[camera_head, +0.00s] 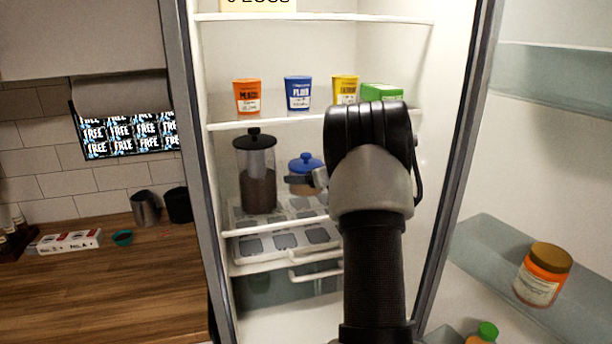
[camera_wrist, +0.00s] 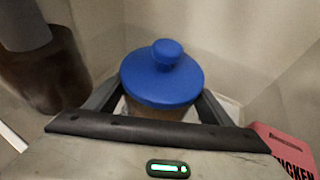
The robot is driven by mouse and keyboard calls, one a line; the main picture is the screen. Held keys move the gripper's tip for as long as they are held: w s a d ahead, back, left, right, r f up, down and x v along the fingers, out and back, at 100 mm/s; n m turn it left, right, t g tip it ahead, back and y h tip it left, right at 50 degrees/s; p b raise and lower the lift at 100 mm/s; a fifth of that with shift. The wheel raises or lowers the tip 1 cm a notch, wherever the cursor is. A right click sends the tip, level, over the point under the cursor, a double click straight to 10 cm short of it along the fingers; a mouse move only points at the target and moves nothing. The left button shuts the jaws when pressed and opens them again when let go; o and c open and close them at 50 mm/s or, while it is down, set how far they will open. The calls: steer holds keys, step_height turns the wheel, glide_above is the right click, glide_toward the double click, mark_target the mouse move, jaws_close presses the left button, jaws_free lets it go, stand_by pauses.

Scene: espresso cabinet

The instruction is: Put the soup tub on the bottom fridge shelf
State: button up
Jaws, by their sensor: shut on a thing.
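The soup tub appears as a tub with a blue lid and knob (camera_head: 305,163), upright inside the open fridge. It also shows in the wrist view (camera_wrist: 162,78), between the two fingers. My gripper (camera_head: 312,180) is shut on the tub's body below the lid; it also shows in the wrist view (camera_wrist: 160,105). The tub is over the bottom fridge shelf (camera_head: 240,230), right of a tall dark-filled jug. I cannot tell whether its base touches the shelf. My arm hides the shelf's right part.
The jug (camera_head: 257,180) stands close on the left, also in the wrist view (camera_wrist: 45,75). A pink packet (camera_wrist: 285,148) lies at right. Orange (camera_head: 248,97), blue (camera_head: 298,93) and yellow (camera_head: 345,90) tubs stand on the shelf above. The open door (camera_head: 500,235) holds a jar (camera_head: 543,275).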

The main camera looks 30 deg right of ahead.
steer(key=shift+r, duration=0.1)
steer(key=o, duration=1.8)
steer(key=shift+f, duration=0.25)
steer(key=shift+r, duration=0.15)
steer(key=shift+s+r, duration=0.15)
steer(key=shift+s, duration=0.15)
steer(key=v, duration=1.1)
steer(key=shift+s+b, duration=0.25)
steer(key=shift+b, duration=0.05)
